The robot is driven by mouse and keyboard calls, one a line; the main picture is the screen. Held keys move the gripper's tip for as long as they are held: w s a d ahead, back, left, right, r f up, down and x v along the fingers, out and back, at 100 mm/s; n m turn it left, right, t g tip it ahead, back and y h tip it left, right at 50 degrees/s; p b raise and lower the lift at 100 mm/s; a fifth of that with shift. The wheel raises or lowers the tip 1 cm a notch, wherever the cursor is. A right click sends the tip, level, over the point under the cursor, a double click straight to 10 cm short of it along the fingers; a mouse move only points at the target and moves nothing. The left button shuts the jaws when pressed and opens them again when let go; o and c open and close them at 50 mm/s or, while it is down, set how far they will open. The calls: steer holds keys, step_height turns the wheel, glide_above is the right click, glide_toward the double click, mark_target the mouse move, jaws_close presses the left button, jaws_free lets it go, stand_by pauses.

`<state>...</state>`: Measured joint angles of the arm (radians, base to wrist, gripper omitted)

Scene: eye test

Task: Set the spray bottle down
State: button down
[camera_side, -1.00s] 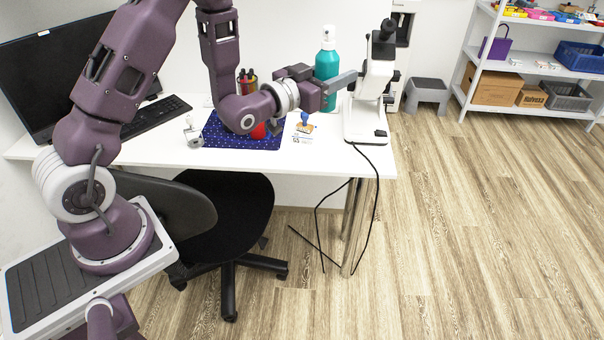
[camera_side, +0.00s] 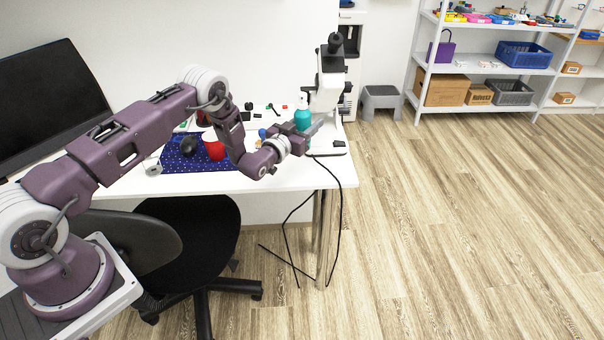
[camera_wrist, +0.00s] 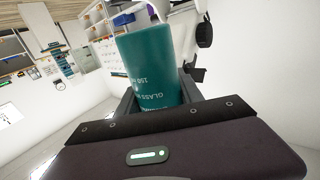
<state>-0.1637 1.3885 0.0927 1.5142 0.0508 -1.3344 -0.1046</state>
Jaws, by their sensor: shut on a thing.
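The spray bottle (camera_side: 303,116) is teal with a white spray head. In the side view it is at the right end of the desk, just in front of the microscope. My gripper (camera_side: 313,128) is shut around its body. In the wrist view the bottle (camera_wrist: 160,66) stands between the two fingers of my gripper (camera_wrist: 158,92), with pale lettering upside down on it. The gripper hides the bottle's lower part in the side view, so I cannot tell whether its base touches the desk (camera_side: 270,181).
The white microscope (camera_side: 327,92) stands close behind the bottle. A red cup (camera_side: 214,148) and a black mouse (camera_side: 188,146) are on the blue mat (camera_side: 205,164) at left. A small stamp (camera_side: 262,133) is near my wrist.

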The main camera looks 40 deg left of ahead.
step_height(320, 180, down, 9)
steer(key=shift+f, duration=0.2)
stand_by(0.3)
steer(key=shift+f, duration=0.15)
steer(key=c, duration=0.8)
jaws_free()
steer(key=shift+o, duration=0.2)
